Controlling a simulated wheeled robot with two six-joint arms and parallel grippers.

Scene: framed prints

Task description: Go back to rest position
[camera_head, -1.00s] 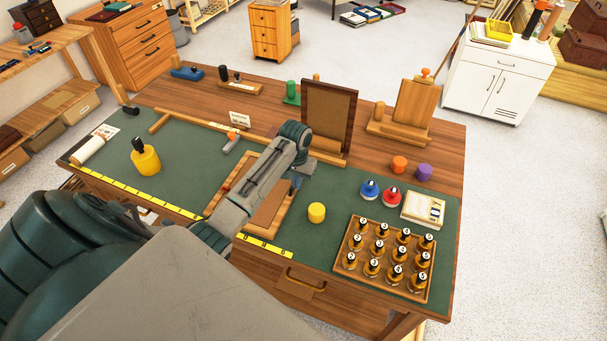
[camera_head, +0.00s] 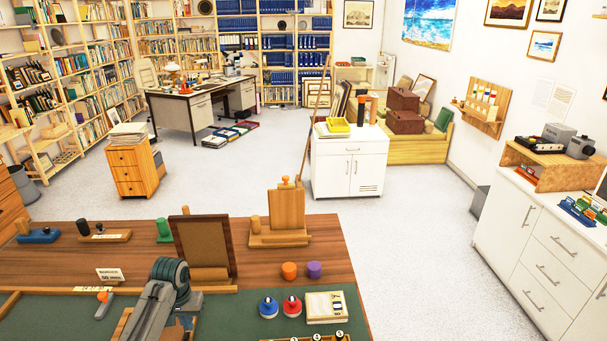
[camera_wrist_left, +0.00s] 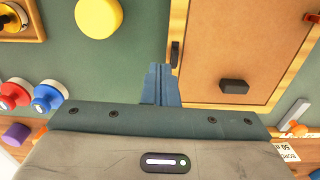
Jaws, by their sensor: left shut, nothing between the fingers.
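My left gripper (camera_head: 187,322) is low in the head view, over the green mat (camera_head: 236,325) of the workbench. In the left wrist view its blue fingers (camera_wrist_left: 160,84) are together with nothing between them. Just beside them in that view lies a wooden frame (camera_wrist_left: 181,40) with a tan backing board (camera_wrist_left: 238,50) and dark clips. I cannot tell the fingers' height above the mat. My right gripper is in neither view.
A standing dark frame (camera_head: 205,247) is close behind my left arm. A wooden stand (camera_head: 287,212), orange and purple cylinders (camera_head: 314,269), and blue and red knobs (camera_head: 292,305) are to the right. A yellow cylinder (camera_wrist_left: 98,18) shows in the wrist view.

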